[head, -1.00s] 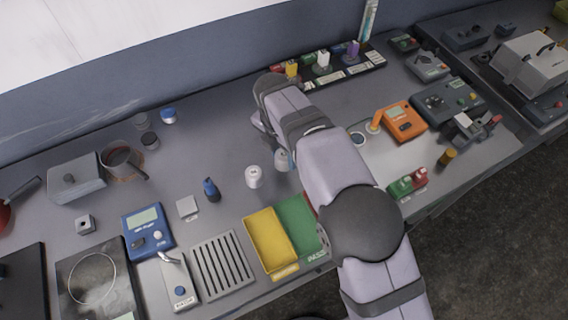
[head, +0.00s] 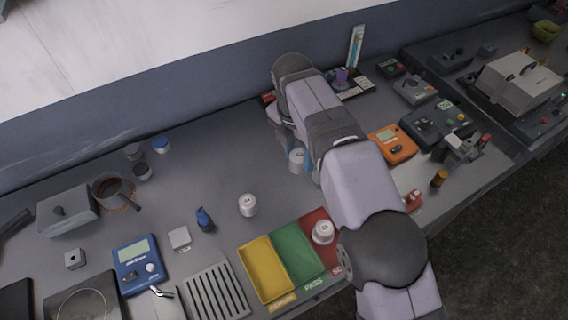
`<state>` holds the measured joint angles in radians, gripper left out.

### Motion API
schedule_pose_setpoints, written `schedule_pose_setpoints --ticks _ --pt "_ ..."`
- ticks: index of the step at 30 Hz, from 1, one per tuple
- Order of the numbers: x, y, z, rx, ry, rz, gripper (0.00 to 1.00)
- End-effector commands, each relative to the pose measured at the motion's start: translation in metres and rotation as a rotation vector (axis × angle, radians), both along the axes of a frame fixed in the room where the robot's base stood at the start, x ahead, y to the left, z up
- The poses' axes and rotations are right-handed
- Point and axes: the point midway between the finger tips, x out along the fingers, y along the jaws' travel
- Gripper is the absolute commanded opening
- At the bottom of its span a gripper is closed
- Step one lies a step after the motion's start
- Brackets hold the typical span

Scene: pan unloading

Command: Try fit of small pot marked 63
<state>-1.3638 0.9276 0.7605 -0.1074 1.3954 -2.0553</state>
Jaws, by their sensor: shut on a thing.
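My gripper (head: 299,167) hangs over the middle of the bench, partly hidden by my arm. Its pale blue fingers are shut on a small whitish pot (head: 296,156), whose mark I cannot read. Another small white pot (head: 247,205) with a dark mark on its lid stands upright on the bench, to the left and nearer. A third white pot (head: 323,232) sits in the red tray (head: 328,256). Which one bears 63 is too small to tell.
Yellow (head: 265,270) and green (head: 297,252) trays adjoin the red one at the front edge. A blue scale (head: 138,262), slotted rack (head: 215,292) and blue bottle (head: 204,219) lie left. An orange device (head: 392,145) stands right. The bench behind the standing pot is clear.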

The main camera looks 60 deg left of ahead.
Motion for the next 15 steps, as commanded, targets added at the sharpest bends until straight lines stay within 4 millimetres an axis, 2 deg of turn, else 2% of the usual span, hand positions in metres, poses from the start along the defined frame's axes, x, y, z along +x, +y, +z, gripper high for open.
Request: schedule_pose_setpoints --ticks 6,15 --pt "0.035 -0.011 0.026 0.001 0.0 -0.063 0.14" --pt "0.07 -0.043 0.04 -0.002 0.001 -0.138 0.14"
